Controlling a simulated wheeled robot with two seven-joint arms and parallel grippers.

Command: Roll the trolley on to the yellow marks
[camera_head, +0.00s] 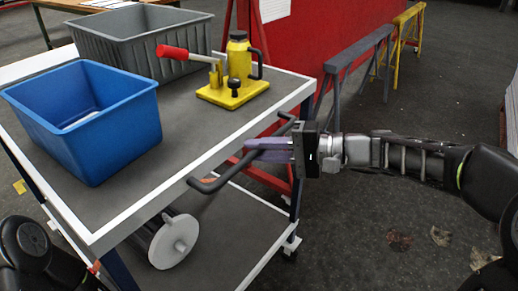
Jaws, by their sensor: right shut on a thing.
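The trolley (185,195) is a grey two-deck cart with white edges, and it fills the left half of the head view. Its dark bar handle (215,183) runs along the side nearest my right arm. My right gripper (258,150) reaches in from the right and is shut on the handle near its middle. A small yellow mark (20,186) shows on the floor at the left, beyond the trolley. Dark links of my left arm show at the bottom left, but its gripper is out of view.
On the top deck are a blue bin (115,135), a grey crate (130,47) and a yellow jack with a red handle (232,87). A white-ended roll (172,242) lies below. A red panel (320,30) and trestles (350,55) stand behind. Floor at right is mostly clear.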

